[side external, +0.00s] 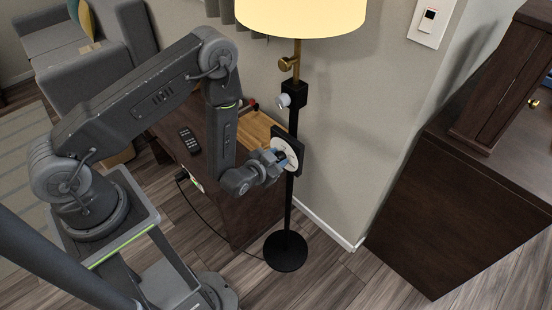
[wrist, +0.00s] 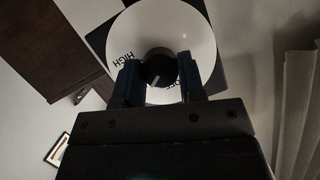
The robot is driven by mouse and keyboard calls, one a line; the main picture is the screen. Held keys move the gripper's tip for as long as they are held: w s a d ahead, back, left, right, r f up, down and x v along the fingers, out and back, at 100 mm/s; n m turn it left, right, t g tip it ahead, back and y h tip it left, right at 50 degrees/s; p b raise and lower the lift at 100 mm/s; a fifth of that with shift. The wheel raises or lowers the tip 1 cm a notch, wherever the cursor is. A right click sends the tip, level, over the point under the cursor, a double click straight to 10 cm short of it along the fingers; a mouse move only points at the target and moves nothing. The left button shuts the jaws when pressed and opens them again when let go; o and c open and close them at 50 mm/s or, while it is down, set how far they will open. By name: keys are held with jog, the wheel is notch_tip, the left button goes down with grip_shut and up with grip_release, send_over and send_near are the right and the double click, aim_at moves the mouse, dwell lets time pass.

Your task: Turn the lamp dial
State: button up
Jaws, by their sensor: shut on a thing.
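The floor lamp has a lit cream shade (side external: 300,14), a black pole (side external: 289,205) and a round black base (side external: 286,251). A round white dial plate on a black square backing (side external: 288,153) is mounted on the pole. In the wrist view the white plate (wrist: 190,27) carries the words HIGH and OFF, partly covered. The black dial knob (wrist: 158,74) with a light pointer line is at its centre. My gripper (wrist: 158,72) is shut on the knob, one blue finger on each side. In the side view my gripper (side external: 277,158) reaches the plate from the left.
A wooden desk (side external: 252,210) with a remote (side external: 189,140) stands left of the lamp. A silver knob (side external: 284,101) sticks out of the pole above the dial. A wall is behind, and a dark cabinet (side external: 455,200) stands at right. Floor shows between lamp and cabinet.

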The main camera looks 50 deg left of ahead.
jog(key=m+t+y, duration=0.1)
jog(key=m+y, duration=0.1)
jog(key=m, duration=0.2)
jog(key=m+t+y, duration=0.1)
jog(key=m, duration=0.3)
jog(key=shift+d+f+y, duration=0.15)
jog(key=shift+f+y, duration=0.05)
jog(key=shift+y, duration=0.2)
dwell(0.4)
jog(key=o, duration=0.9)
jog(key=v, duration=1.3)
jog(key=shift+s+d, duration=0.2)
jog(key=shift+s, duration=0.15)
